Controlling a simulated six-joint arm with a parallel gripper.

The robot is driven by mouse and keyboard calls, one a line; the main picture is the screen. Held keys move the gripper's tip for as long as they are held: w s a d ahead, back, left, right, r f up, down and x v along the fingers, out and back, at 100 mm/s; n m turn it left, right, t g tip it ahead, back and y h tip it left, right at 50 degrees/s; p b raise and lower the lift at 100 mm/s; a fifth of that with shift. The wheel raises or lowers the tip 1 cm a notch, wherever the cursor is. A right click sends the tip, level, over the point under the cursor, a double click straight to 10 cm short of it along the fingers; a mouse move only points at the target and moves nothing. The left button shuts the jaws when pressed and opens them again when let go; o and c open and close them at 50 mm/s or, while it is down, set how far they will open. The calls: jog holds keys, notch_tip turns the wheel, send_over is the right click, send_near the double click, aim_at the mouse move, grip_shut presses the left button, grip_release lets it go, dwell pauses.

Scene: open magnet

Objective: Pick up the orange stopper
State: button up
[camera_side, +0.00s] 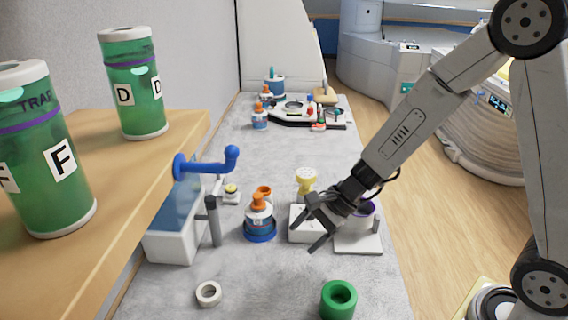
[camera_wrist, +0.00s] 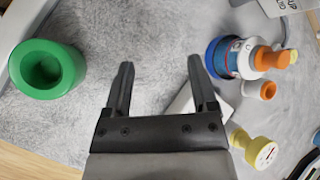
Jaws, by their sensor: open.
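An orange stopper (camera_side: 258,202) sits in the top of a blue-and-white bottle (camera_side: 259,222) on the grey bench. The stopper (camera_wrist: 272,58) shows at upper right in the wrist view, on the bottle (camera_wrist: 232,57) with a blue base. A second, smaller orange piece (camera_side: 265,190) with an opening stands just behind the bottle; it shows in the wrist view (camera_wrist: 267,90) too. I cannot tell for certain which the task names. My gripper (camera_side: 305,236) is open and empty, above the bench to the right of the bottle. Its spread fingers (camera_wrist: 161,62) touch nothing in the wrist view.
A green ring-shaped cup (camera_side: 339,299) and a white ring (camera_side: 208,293) lie at the front. A yellow-topped piece (camera_side: 306,180) and a white block (camera_side: 301,222) are near my gripper. Bench between the rings is clear.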

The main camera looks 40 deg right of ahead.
jog(key=w+m+t, duration=0.3)
jog(key=w+m, duration=0.2)
jog(key=w, duration=0.1)
jog(key=m+t, duration=0.5)
jog(key=m, duration=0.3)
send_near(252, 202)
jog(key=shift+w+a+r+h, duration=0.15)
jog(key=shift+w+a+r, duration=0.15)
jog(key=shift+w, duration=0.2)
jog(key=shift+w+a+r+h, duration=0.2)
jog(key=shift+w+r, duration=0.15)
jog(key=shift+w, duration=0.15)
jog(key=shift+x, duration=1.3)
jog(key=shift+a, duration=0.1)
jog(key=shift+x, duration=2.55)
jog(key=shift+s+f, duration=0.1)
grip_shut()
